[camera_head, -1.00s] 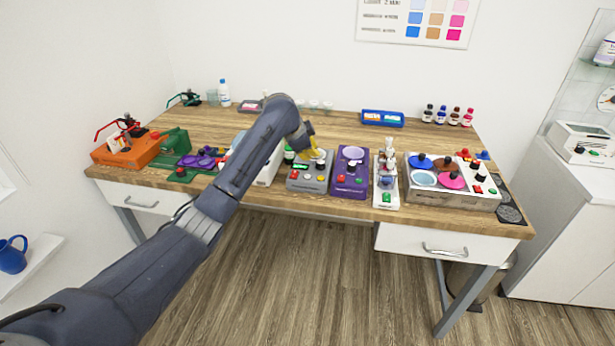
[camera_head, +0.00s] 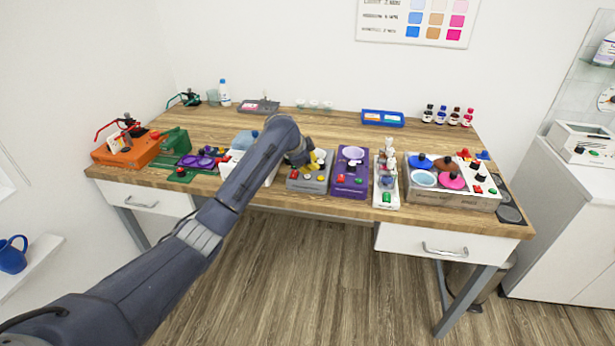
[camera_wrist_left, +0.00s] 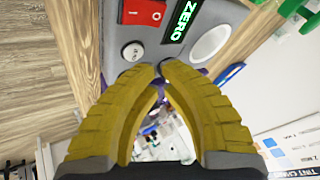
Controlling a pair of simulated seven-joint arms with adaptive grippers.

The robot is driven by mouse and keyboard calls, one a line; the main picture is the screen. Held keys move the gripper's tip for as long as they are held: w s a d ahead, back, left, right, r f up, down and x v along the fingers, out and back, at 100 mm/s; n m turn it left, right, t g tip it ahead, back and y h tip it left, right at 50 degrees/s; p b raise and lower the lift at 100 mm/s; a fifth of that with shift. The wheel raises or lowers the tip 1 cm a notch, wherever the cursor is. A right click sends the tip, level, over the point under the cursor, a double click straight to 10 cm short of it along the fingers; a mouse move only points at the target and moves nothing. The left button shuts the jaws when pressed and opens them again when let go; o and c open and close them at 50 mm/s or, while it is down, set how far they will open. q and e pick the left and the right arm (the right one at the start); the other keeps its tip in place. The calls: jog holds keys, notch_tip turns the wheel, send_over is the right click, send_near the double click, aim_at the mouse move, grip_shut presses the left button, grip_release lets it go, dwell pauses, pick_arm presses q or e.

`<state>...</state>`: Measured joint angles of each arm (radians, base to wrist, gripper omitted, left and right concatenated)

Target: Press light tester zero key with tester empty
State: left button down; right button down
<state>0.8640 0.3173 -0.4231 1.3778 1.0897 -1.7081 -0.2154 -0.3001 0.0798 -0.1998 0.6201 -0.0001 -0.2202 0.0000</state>
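A grey device (camera_head: 309,184) with small coloured controls stands at the front middle of the bench. I take it for the light tester. In the left wrist view its grey panel (camera_wrist_left: 118,25) shows a red switch (camera_wrist_left: 143,12), a small round white button (camera_wrist_left: 133,51), a green lit ZERO display (camera_wrist_left: 185,18) and a larger white disc (camera_wrist_left: 211,43). My left gripper (camera_wrist_left: 158,70) has yellow fingers with the tips together, nothing seen between them. The tips are close to the panel, just below the white button; contact cannot be told. In the head view the gripper (camera_head: 318,158) is over the device's back part. My right gripper is out of view.
A purple device (camera_head: 351,184) stands just right of the grey one, then a white stand (camera_head: 386,200) and a wide box with coloured discs (camera_head: 452,198). An orange box (camera_head: 125,154) and green device (camera_head: 174,142) stand left. The bench's back middle is mostly clear.

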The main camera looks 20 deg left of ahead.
pick_arm(q)
jog(key=shift+f, duration=0.8)
dwell(1.9)
jog(key=shift+r, duration=0.8)
jog(key=shift+r, duration=0.1)
jog(key=shift+r, duration=2.4)
